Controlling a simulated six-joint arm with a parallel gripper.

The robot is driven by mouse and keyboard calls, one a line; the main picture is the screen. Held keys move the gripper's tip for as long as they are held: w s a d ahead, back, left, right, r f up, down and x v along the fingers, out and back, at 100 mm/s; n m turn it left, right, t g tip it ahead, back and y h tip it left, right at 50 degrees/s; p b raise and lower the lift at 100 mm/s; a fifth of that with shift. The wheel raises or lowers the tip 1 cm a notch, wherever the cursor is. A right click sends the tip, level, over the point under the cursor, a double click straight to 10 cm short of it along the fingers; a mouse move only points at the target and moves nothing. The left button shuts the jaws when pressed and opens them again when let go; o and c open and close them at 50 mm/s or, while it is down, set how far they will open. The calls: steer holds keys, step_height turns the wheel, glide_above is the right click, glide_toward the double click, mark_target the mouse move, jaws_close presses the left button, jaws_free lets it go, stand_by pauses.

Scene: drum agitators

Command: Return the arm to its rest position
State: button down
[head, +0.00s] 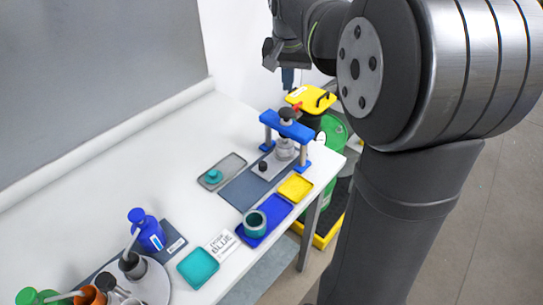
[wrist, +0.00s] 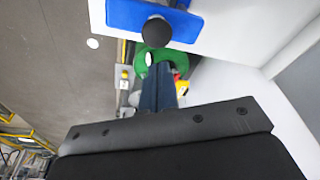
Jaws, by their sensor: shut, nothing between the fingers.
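My gripper (head: 287,86) is raised at the top of the head view, beyond the far end of the white table (head: 165,160). Its fingers point down and are closed together, with nothing between them. In the wrist view the closed dark blue fingers (wrist: 158,85) show above the black gripper body. The fingers appear apart from the blue clamp frame (head: 287,127), whose black knob also shows in the wrist view (wrist: 156,32). My arm comes from the right and hides part of the floor and wall.
A yellow-topped container (head: 311,97) and a green drum (head: 334,131) stand past the table end. On the table are a blue tray (head: 272,218) with a teal jar (head: 255,223), a yellow tray (head: 295,187), a teal tray (head: 198,267) and a blue bottle (head: 149,233).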

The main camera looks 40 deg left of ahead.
mark_target(286, 110)
steer(key=shift+r, duration=0.15)
steer(key=shift+s+d+x, duration=0.1)
steer(key=shift+s+x, duration=0.1)
steer(key=shift+x, duration=0.85)
steer(key=shift+s+d+x, duration=0.1)
steer(key=shift+s+x, duration=0.05)
steer(key=shift+x, duration=0.9)
steer(key=shift+s+d+x, duration=0.15)
steer(key=shift+s+x, duration=0.05)
steer(key=shift+x, duration=0.85)
steer(key=c, duration=0.8)
jaws_free()
steer(key=o, duration=0.4)
steer(key=shift+s+r+m, duration=0.2)
steer(key=shift+r+m, duration=0.1)
steer(key=o, duration=0.4)
steer(key=s+r+m+g+h, duration=0.1)
steer(key=s+r+m+g, duration=0.1)
steer(key=s+r+m, duration=0.2)
steer(key=shift+r+m, duration=0.6)
steer(key=shift+r, duration=0.25)
step_height(286, 110, down, 10)
